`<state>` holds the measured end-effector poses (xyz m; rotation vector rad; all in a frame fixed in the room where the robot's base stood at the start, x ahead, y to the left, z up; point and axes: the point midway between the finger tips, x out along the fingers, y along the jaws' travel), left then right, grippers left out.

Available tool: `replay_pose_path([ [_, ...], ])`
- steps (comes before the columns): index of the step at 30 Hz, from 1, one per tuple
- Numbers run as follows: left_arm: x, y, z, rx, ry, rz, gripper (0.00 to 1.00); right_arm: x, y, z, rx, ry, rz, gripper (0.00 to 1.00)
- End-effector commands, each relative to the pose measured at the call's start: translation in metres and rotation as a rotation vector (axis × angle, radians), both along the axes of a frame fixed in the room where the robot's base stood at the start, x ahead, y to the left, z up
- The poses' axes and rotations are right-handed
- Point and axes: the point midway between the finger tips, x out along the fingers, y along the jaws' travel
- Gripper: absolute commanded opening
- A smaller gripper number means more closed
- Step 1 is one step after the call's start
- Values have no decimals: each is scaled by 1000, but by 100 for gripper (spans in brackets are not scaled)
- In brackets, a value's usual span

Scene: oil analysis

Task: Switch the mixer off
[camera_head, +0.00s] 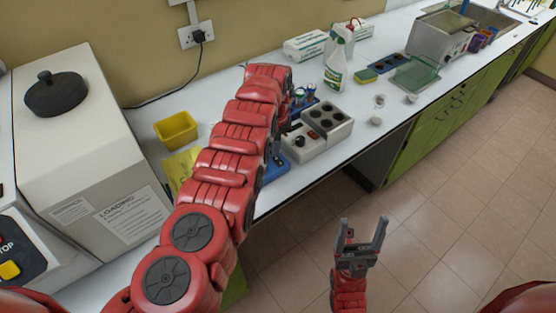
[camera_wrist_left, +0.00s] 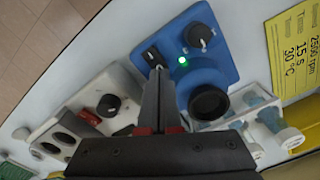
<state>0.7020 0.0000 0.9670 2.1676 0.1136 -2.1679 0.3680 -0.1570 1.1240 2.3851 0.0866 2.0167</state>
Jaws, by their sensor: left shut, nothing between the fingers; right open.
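The mixer (camera_wrist_left: 215,72) is a blue box with a black round cup, a black knob, a lit green light and a small black rocker switch (camera_wrist_left: 153,56). In the head view only a blue part of the mixer (camera_head: 276,168) shows beside my left arm. My left gripper (camera_wrist_left: 158,76) is shut and empty, its fingertips right by the rocker switch; I cannot tell whether they touch it. In the head view my left arm hides that gripper. My right gripper (camera_head: 363,226) is open and empty, over the floor in front of the counter.
A grey-white device with dark wells and a knob (camera_head: 303,146) stands right of the mixer. A yellow tray (camera_head: 176,131) and a yellow label sheet (camera_wrist_left: 297,48) lie left of it in the head view. A large white machine (camera_head: 85,150) is at left.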

Motion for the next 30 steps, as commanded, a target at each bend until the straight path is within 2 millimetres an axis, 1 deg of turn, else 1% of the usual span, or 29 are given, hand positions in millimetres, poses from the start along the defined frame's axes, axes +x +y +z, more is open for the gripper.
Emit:
replay_pose_path([
  [30, 0, 0, -16, 0, 0, 0, 0, 0, 0, -13, 0, 0, 0, 76],
])
